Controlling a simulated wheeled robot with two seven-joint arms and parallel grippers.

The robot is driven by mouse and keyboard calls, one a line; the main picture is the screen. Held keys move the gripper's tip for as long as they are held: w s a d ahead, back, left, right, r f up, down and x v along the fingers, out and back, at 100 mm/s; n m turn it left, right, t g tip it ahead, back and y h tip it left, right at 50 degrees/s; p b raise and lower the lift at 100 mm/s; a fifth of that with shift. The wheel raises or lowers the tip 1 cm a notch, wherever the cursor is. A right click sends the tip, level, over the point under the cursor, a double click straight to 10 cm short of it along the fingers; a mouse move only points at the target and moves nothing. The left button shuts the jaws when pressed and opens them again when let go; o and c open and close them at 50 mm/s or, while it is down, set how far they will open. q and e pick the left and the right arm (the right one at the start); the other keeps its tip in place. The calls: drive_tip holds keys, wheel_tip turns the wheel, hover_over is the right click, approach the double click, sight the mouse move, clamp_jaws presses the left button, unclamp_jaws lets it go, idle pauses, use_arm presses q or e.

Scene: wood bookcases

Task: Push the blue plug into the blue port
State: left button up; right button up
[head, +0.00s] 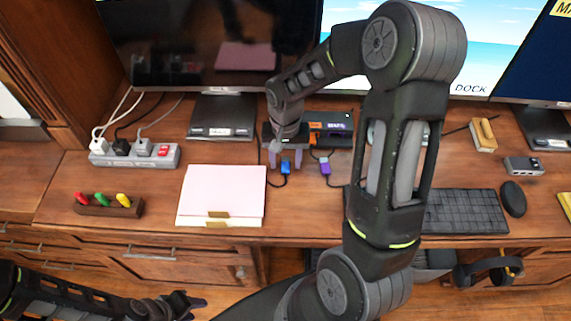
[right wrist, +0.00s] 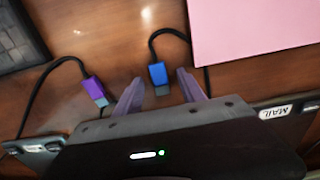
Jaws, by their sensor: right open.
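The blue plug (head: 285,168) lies on the desk with its dark cable trailing toward the front. It also shows in the right wrist view (right wrist: 158,72), its metal end toward my gripper. My right gripper (head: 285,159) is open over the plug's far end, with one finger on each side and gaps between. In the right wrist view the fingertips (right wrist: 158,84) flank the plug's metal end without gripping it. I cannot make out the blue port; my right gripper and arm cover part of the dark box (head: 336,122) behind. My left gripper (head: 186,303) is low at the left, away from the plug.
A purple plug (head: 325,167) lies right of the blue one. A pink paper pad (head: 222,194) is at left, near a power strip (head: 134,155) and a tray of coloured items (head: 108,207). A keyboard (head: 465,211) and mouse (head: 513,198) are at right. Monitors stand behind.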

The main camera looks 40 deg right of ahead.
drive_tip(key=shift+c, duration=0.6)
clamp_jaws()
